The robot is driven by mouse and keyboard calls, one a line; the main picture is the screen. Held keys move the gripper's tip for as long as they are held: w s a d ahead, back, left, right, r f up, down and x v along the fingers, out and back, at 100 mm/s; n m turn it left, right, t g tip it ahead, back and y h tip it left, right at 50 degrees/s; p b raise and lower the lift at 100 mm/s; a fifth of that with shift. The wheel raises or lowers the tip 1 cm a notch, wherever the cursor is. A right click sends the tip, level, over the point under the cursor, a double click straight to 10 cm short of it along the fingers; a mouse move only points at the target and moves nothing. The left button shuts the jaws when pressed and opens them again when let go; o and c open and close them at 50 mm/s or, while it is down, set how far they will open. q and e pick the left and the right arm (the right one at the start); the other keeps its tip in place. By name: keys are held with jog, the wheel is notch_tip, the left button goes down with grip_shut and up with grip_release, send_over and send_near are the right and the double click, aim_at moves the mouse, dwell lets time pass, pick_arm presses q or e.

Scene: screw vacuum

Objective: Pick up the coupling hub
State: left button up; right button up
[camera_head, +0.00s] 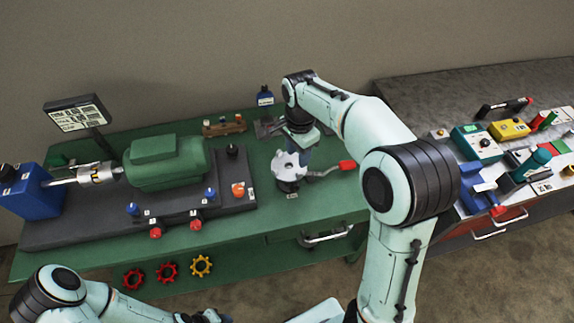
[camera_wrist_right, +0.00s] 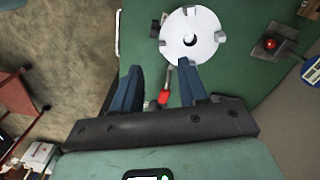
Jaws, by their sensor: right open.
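The coupling hub (camera_head: 287,166) is a pale grey disc with lugs around its rim. It sits on a small holder with a red-handled lever on the green bench (camera_head: 335,205). In the right wrist view the hub (camera_wrist_right: 204,26) lies at the top, beyond my fingertips, its centre hole visible. My right gripper (camera_head: 299,149) is open, pointing down close to the hub; its empty blue fingers (camera_wrist_right: 161,68) are apart, and the hub is not between them. The right forearm hides part of the bench.
A green motor (camera_head: 166,162) stands on a dark base left of the hub. The red lever handle (camera_head: 347,165) sticks out right of the hub. A second bench (camera_head: 480,80) with tools is at right. Red and yellow rings (camera_head: 167,272) hang in front.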

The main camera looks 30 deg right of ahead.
aim_at(298, 173)
notch_tip(298, 173, down, 5)
jog(key=shift+d+f, duration=0.1)
jog(key=f, duration=0.4)
jog(key=shift+w+d+f, duration=0.15)
jog(key=shift+w+d, duration=0.1)
grip_shut()
dwell(1.3)
